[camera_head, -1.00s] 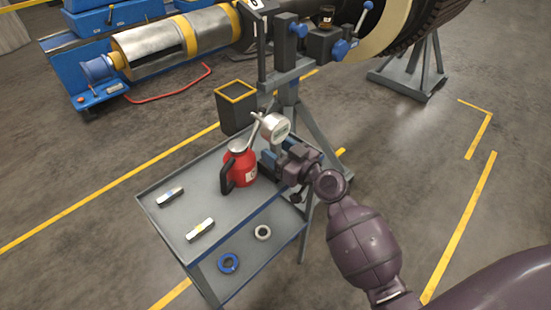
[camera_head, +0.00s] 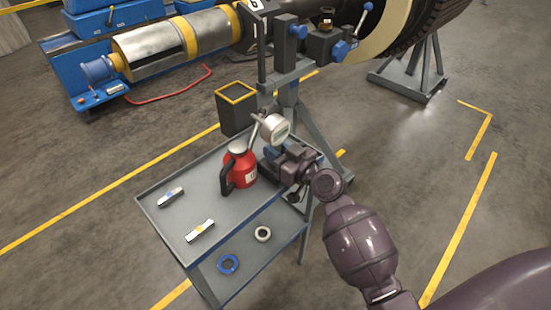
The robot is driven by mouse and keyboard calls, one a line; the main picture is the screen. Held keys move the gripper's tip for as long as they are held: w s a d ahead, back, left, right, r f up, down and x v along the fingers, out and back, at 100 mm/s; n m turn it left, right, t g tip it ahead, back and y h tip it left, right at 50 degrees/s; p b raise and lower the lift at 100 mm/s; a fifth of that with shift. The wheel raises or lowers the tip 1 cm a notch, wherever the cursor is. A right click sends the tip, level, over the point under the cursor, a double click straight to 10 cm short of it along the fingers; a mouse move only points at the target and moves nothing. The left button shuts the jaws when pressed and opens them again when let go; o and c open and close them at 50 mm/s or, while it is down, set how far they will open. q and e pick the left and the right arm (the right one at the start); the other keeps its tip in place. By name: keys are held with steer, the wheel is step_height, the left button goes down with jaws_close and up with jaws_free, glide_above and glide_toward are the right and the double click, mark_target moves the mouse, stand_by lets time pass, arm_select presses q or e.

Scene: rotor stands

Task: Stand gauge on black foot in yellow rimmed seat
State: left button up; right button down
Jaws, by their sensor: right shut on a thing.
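The gauge (camera_head: 276,130) has a round pale dial in a light metal case. It stands over the far right corner of the grey cart, with a thin stem or arm at its left. My right gripper (camera_head: 271,160) is just below the dial, shut on the gauge's lower part. The gripper hides that part and the black foot, so I cannot tell whether the foot touches the cart top. A dark open box with a yellow rim (camera_head: 236,94) is behind the cart, left of the gauge. My left gripper is not in view.
A red jug (camera_head: 241,168) with a black handle stands close left of my right gripper. Two small metal blocks (camera_head: 171,197) (camera_head: 201,231) lie on the cart top (camera_head: 180,220). A grey stand (camera_head: 288,95) rises behind.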

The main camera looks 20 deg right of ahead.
mark_target(275, 118)
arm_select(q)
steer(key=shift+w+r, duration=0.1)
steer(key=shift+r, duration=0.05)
arm_select(e)
steer(key=shift+r, duration=0.2)
